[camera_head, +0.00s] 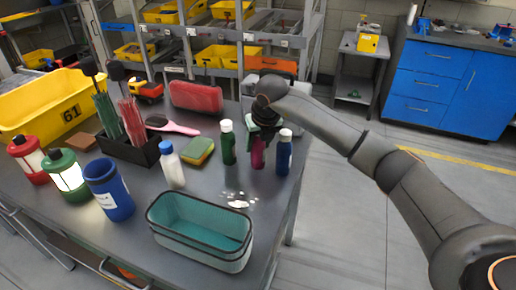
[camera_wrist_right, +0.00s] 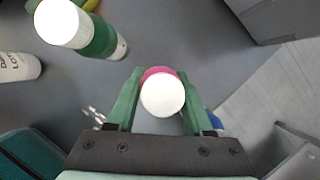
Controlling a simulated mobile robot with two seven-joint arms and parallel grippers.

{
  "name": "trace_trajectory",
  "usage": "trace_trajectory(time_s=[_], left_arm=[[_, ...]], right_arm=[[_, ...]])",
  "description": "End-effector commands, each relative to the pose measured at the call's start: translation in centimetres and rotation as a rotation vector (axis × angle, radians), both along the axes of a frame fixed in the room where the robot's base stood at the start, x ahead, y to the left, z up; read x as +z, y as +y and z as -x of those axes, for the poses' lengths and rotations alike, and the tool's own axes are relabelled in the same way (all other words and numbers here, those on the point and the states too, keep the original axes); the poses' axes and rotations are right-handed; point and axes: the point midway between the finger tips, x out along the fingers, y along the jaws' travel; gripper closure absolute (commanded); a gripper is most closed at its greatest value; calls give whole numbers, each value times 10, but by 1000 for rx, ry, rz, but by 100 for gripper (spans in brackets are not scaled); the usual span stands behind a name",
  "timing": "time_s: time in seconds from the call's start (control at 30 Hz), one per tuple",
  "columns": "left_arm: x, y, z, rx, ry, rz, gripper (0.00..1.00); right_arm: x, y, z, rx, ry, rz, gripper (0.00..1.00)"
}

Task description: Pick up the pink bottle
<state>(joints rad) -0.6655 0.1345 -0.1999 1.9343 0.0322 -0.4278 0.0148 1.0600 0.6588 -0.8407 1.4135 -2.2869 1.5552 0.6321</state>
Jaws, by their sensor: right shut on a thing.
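The pink bottle (camera_head: 257,156) stands upright on the grey table between a green bottle and a blue bottle, its upper part hidden by my right gripper in the head view. In the right wrist view the pink bottle (camera_wrist_right: 161,71) shows mostly as its white cap, between the two green fingers. My right gripper (camera_head: 260,134) is shut on it from above; it also shows in the right wrist view (camera_wrist_right: 160,98). I cannot tell whether the bottle's base touches the table. My left gripper is not in view.
A green bottle (camera_head: 228,145) stands just left and a blue bottle (camera_head: 284,154) just right. A white bottle (camera_head: 172,166), a sponge (camera_head: 199,151) and a teal container (camera_head: 160,222) are nearby. A red case (camera_head: 196,96) lies behind. White spots mark the table in front.

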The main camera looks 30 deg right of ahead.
Motion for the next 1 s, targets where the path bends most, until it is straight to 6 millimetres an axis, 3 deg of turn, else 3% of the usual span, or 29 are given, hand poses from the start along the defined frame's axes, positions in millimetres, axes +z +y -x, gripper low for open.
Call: trace_trajectory(time_s=[0.57, 0.73, 1.0], left_arm=[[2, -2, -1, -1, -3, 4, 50], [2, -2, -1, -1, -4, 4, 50], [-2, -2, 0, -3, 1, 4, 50]], right_arm=[[11, 0, -1, 0, -5, -2, 100], [35, 0, -1, 1, -5, -1, 100], [86, 11, 43, 4, -8, 0, 100]])
